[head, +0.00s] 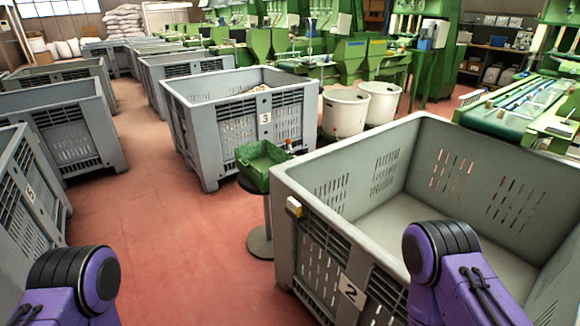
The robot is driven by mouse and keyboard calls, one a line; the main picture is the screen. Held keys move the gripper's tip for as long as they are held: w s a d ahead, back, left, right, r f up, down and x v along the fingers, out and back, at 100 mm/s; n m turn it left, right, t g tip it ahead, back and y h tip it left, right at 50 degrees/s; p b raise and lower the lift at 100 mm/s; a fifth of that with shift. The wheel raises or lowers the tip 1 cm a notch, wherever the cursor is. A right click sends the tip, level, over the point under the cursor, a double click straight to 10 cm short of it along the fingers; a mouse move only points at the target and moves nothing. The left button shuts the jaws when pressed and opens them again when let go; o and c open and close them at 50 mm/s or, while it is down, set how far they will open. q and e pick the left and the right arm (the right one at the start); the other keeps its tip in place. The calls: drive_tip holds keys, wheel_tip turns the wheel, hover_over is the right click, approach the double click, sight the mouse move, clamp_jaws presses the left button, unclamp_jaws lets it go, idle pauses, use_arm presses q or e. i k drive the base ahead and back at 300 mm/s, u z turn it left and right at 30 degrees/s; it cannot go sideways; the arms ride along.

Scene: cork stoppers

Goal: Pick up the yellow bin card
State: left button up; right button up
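A small yellow piece with a pale face (293,207), which looks like the yellow bin card, is at the outside of the near grey bin's left corner, just below the rim. It is too small to read. The near bin (330,215) carries a white label with a 2 (352,291). Only purple and black links of my two arms show, at the bottom left and bottom right. Neither gripper is in view, so their fingers and anything in them are hidden.
A green tray (262,166) stands on a round-footed stand (261,243) beside the near bin. Grey bin 3 (205,135) is behind it, with white tubs (344,113) to its right. More grey bins line the left. Red floor (170,240) is clear between them.

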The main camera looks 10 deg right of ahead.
sight(292, 205)
drive_tip(key=u, duration=0.95)
drive_tip(key=k, duration=1.2)
drive_tip(key=u, duration=1.05)
drive_tip(key=i, duration=0.95)
drive_tip(key=z, duration=0.45)
drive_tip(key=i, duration=2.2)
drive_tip(key=z, duration=1.5)
drive_tip(key=i, duration=1.1)
drive_tip(key=z, duration=1.2)
